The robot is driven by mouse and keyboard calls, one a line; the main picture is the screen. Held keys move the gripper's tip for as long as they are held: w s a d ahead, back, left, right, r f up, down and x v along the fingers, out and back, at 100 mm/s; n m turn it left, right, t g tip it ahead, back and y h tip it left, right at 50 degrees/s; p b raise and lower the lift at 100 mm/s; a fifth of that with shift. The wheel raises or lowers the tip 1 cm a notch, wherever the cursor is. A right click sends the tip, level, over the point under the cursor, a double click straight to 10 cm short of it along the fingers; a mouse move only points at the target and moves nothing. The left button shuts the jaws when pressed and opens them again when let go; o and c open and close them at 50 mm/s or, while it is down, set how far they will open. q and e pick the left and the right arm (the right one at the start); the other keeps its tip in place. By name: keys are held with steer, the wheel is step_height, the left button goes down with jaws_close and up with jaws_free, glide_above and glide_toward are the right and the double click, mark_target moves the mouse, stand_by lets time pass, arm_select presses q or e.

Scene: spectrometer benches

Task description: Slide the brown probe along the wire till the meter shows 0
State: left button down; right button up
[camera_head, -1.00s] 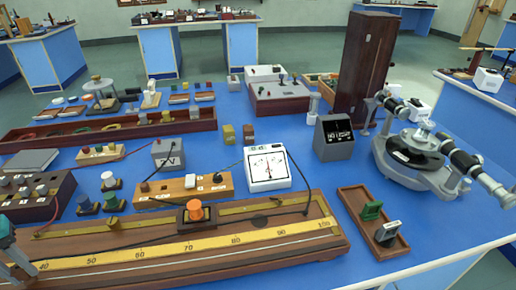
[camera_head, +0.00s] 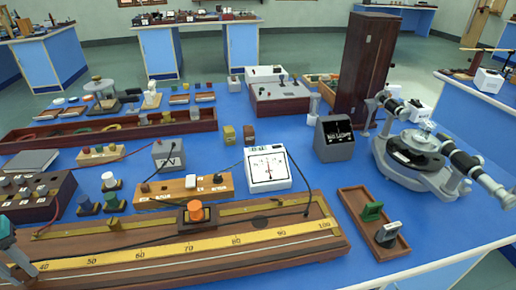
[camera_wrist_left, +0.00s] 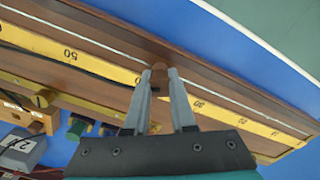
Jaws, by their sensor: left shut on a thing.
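My left gripper (camera_wrist_left: 159,74) is shut on the brown probe (camera_wrist_left: 158,84), which stands between the fingertips over the long wooden wire board. In the wrist view they are between the 50 mark and the lower marks of the yellow scale (camera_wrist_left: 85,60). In the head view, only part of the left gripper shows at the lower left edge, near the 40 mark of the scale (camera_head: 160,253); the probe is hidden there. The white meter (camera_head: 267,183) stands behind the board, its needle near upright; the exact reading is too small to tell. My right gripper is out of view.
An orange knob (camera_head: 196,210) sits on a dark block on the board. A wooden key strip (camera_head: 170,192) and a grey box (camera_head: 168,154) stand behind. A small wooden tray (camera_head: 355,210) and a spectrometer (camera_head: 420,170) are at the right. Leads cross the board.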

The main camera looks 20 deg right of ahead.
arm_select(q)
steer(key=shift+s+d+f, duration=0.15)
steer(key=shift+f, duration=0.15)
steer(key=c, duration=0.7)
jaws_free()
steer(key=shift+r, duration=0.1)
